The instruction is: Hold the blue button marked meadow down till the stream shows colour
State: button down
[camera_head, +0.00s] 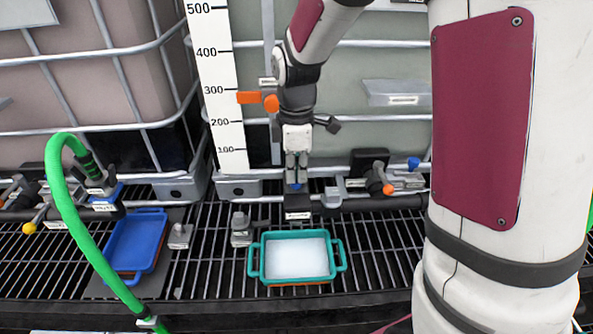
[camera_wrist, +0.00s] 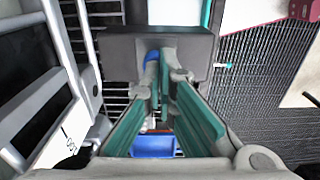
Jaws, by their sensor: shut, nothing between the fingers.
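My gripper (camera_head: 296,183) is shut and empty, pointing down at a dark box (camera_head: 297,208) with a small white label, too small to read. A blue button (camera_wrist: 151,58) shows on the box (camera_wrist: 200,50) in the wrist view, partly hidden by the fingertips (camera_wrist: 165,62). The tips are at or just above the button; I cannot tell whether it is pressed down. A teal tray (camera_head: 341,256) with white content sits on the grate below the box. No coloured stream is visible between box and tray.
A blue tray (camera_head: 137,243) lies to the left on the grate (camera_head: 205,265). A green hose (camera_head: 80,225) arches across the left front. An orange-handled valve with a blue knob (camera_head: 413,163) stands right of the box. Caged tanks (camera_head: 345,105) with a scale (camera_head: 222,90) stand behind.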

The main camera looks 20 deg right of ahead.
aim_at(296, 181)
jog(key=shift+f, duration=0.85)
jog(key=shift+s+f, duration=0.15)
jog(key=shift+f, duration=0.2)
dwell(1.4)
jog(key=shift+r, duration=0.3)
notch_tip(296, 181, up, 14)
jog(key=p, duration=0.1)
jog(key=shift+w, duration=0.2)
